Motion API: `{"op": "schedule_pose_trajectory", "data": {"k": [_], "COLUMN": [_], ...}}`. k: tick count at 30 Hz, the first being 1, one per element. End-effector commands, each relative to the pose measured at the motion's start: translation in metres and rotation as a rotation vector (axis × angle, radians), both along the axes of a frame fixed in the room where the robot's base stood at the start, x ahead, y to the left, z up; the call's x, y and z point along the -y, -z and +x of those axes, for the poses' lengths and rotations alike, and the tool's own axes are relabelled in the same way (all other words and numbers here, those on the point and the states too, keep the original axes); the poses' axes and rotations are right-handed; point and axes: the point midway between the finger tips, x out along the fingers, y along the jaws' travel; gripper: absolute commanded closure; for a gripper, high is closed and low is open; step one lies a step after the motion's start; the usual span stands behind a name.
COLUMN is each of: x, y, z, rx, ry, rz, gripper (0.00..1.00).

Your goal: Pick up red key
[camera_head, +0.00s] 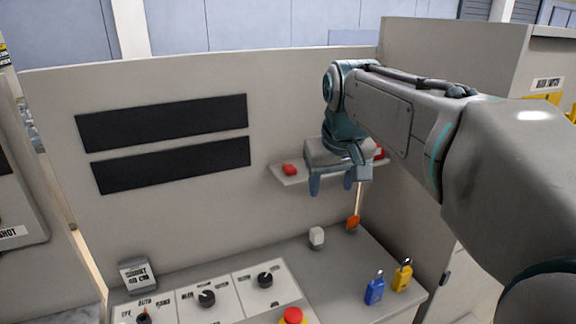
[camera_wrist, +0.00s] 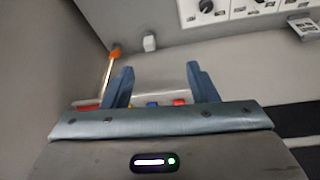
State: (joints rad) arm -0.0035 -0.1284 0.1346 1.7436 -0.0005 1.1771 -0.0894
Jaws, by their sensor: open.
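A small red object (camera_head: 290,169) lies on the left end of the wall shelf (camera_head: 283,179); it also shows in the wrist view (camera_wrist: 179,102), near the right finger. A second red object (camera_head: 380,153) shows at the shelf's right end, partly hidden by my arm, and in the wrist view at far left (camera_wrist: 88,106). I cannot tell which is the red key. My gripper (camera_head: 330,184) is open and empty, fingers pointing down in front of the shelf's middle. In the wrist view (camera_wrist: 160,68) its fingers stand apart with a blue object (camera_wrist: 152,104) between them.
Below are a white block (camera_head: 316,237) and an orange-ended rod (camera_head: 353,221) leaning up. A blue padlock (camera_head: 374,290) and a yellow padlock (camera_head: 402,275) stand on the counter (camera_head: 345,275). A knob panel (camera_head: 232,297) and red button (camera_head: 293,315) are at front left.

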Motion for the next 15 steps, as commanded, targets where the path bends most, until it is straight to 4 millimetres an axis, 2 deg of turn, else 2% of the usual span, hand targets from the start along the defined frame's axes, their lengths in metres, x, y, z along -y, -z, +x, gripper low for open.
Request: {"op": "schedule_pose_trajectory", "data": {"k": [1,9,15], "x": [-0.006,-0.034,-0.046], "y": [-0.009,-0.048,-0.065], "z": [0.016,0.082,0.113], "rx": [0.004,0.016,0.026], "ry": [-0.018,-0.109,-0.155], "rz": [0.003,0.026,0.048], "gripper": [0.47,0.47,0.47]}}
